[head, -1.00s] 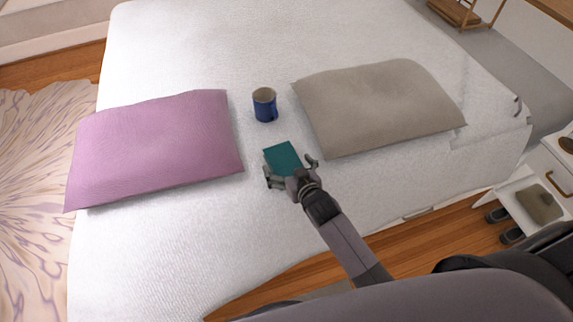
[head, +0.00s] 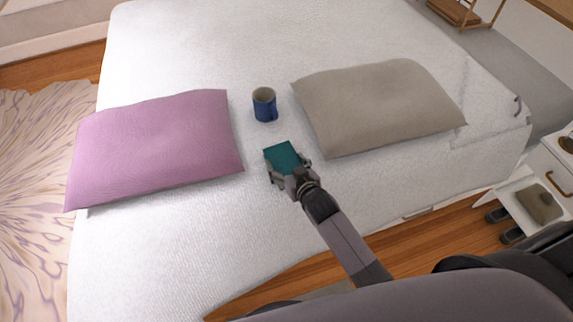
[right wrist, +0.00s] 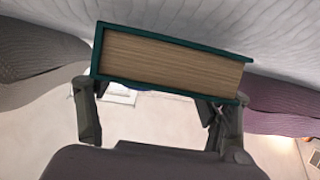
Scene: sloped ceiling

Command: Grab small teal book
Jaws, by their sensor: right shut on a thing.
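The small teal book (head: 282,157) is on the white bed, between the two pillows and nearer to me than the mug. My right gripper (head: 287,174) is shut on it, with a finger at each side of the book. In the right wrist view the teal book (right wrist: 172,60) shows its page edges, and the gripper fingers (right wrist: 160,108) stand at its two ends. I cannot tell whether the book is clear of the bed. My left gripper is not in view.
A blue mug (head: 264,106) stands on the bed (head: 180,240) just beyond the book. A pink pillow (head: 155,148) lies to the left and a grey-beige pillow (head: 378,105) to the right. A white nightstand (head: 540,190) is at the far right.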

